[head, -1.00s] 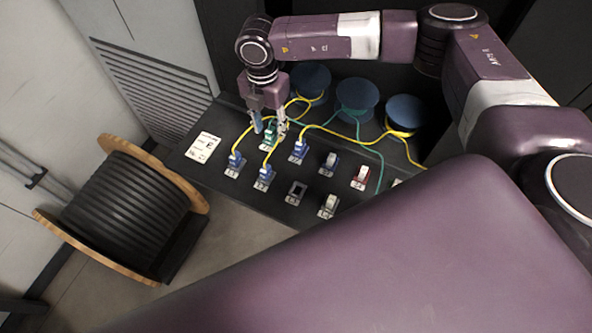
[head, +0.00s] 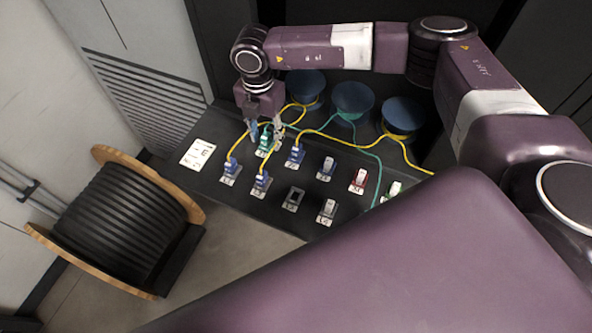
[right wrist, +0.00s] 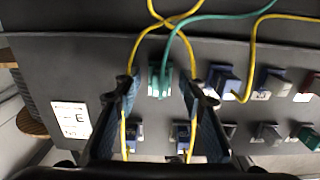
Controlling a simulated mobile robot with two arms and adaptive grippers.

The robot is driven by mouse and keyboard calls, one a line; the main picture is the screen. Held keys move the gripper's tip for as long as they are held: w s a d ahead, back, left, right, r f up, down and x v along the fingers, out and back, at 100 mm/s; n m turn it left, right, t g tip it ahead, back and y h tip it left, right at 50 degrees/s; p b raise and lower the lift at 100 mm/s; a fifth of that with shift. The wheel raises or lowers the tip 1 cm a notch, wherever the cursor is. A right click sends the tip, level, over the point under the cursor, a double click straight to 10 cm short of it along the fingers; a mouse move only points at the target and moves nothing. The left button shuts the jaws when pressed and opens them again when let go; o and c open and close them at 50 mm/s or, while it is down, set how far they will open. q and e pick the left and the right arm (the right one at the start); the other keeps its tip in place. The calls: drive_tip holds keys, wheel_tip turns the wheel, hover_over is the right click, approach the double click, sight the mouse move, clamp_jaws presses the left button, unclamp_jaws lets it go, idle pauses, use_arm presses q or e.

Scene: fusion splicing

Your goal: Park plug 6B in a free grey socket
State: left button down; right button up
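My right gripper (head: 265,131) is open, pointing down over the panel. Its fingers stand either side of a green plug (head: 265,142) with a green cable, and they look apart from it. The right wrist view shows the same green plug (right wrist: 160,80) between the spread fingers (right wrist: 162,92). The labels are too small to read, so I cannot tell which plug is 6B. A grey socket (head: 293,199) in the front row looks empty. Another grey socket (head: 327,212) to its right holds a pale piece. My left gripper is not in view.
Blue plugs with yellow cables stand close by (head: 231,167), (head: 261,182), (head: 295,155). A red socket (head: 358,181) is further right. Blue cable spools (head: 352,101) line the back, with loose cables crossing the panel. A white card (head: 198,152) lies at the left.

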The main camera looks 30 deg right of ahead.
sight(266, 135)
idle(0.3)
idle(0.5)
clamp_jaws()
drive_tip(key=shift+r, duration=0.2)
drive_tip(key=shift+r+p, duration=1.5)
drive_tip(key=shift+r, duration=1.4)
drive_tip(key=shift+f, duration=0.1)
